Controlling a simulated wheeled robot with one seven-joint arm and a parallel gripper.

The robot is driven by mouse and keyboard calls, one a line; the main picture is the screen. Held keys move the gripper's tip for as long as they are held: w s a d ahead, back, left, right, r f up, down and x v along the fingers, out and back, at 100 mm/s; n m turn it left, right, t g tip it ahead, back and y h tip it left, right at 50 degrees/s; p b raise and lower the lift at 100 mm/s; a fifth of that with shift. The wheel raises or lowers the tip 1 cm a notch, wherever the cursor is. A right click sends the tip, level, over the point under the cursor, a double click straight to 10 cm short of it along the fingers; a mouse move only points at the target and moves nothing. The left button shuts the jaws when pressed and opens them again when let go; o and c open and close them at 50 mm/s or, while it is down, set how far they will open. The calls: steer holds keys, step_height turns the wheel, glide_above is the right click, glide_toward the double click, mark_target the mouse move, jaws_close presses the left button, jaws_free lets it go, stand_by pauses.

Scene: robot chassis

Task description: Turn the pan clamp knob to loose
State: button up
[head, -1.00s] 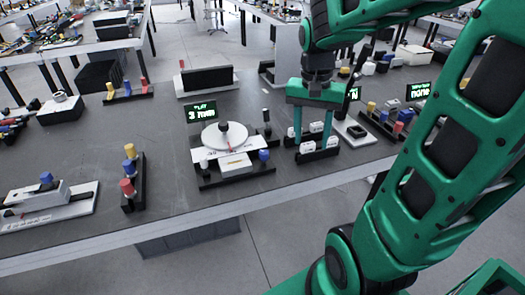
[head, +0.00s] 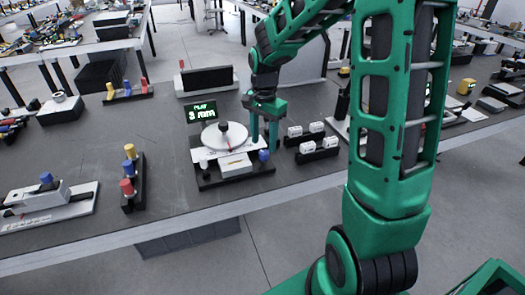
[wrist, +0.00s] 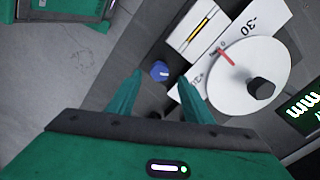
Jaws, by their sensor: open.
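The pan unit has a round white dial (head: 224,135) with a black centre knob, a scale plate and a display (head: 201,112) reading "PLAY 3 mm". A blue knob (head: 263,155) stands at its right front corner; I cannot tell from any label whether it is the pan clamp knob. My gripper (head: 264,146) points down, open, just above and behind the blue knob. In the wrist view the blue knob (wrist: 160,71) shows between the open fingertips (wrist: 160,79), with no clear contact. The dial (wrist: 248,75) with its red pointer lies right of the fingers.
White rocker-like blocks (head: 312,138) on black bases stand close to the right of my gripper. A black rail with blue, yellow and red knobs (head: 130,170) stands left. A slide unit (head: 45,198) is far left. Bare tabletop lies between these.

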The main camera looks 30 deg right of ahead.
mark_target(264, 152)
steer(key=shift+f, duration=2.4)
steer(key=c, duration=1.1)
